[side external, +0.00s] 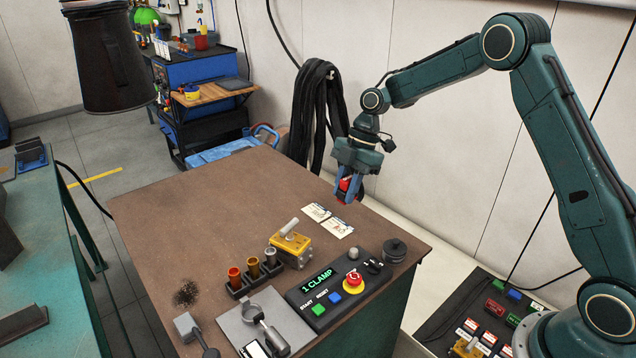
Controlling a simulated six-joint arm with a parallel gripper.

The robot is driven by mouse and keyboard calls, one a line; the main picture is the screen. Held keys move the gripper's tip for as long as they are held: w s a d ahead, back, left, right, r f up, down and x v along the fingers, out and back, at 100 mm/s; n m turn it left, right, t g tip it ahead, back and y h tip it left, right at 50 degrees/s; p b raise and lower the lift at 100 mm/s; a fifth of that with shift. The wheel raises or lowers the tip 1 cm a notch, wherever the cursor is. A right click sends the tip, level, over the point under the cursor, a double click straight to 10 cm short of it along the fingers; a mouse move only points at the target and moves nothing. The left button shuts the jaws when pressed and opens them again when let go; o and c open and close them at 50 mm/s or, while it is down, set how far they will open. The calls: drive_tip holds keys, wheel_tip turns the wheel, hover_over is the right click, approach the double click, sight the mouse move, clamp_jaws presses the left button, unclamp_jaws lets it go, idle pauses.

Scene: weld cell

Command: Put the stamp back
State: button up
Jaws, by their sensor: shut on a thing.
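My gripper (350,196) hangs pointing down over the far right edge of the brown table (215,190). Its blue fingers are shut on a small red and black thing, which looks like the stamp (346,184). The fingers cover part of it, and whether it clears the table is hard to tell. Two white printed cards (317,212) (337,228) lie flat on the table just in front of the gripper. No clearly marked place for the stamp can be made out.
A control box (328,286) reading "1.CLAMP" with a red button stands at the front. Beside it are a dark round thing (394,250), a yellow switch block (291,249), a rack of colored tubes (255,281) and a grey plate (236,331). The table's left and back are clear.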

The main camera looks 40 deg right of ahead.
hover_over(338, 250)
drive_tip(key=d, duration=0.2)
drive_tip(key=f, duration=1)
drive_tip(key=shift+a+f, duration=0.25)
drive_tip(key=shift+f, duration=0.05)
drive_tip(key=shift+f, duration=0.15)
drive_tip(key=shift+f, duration=2)
drive_tip(key=shift+f, duration=0.1)
drive_tip(key=o, duration=0.5)
drive_tip(key=v, duration=1.2)
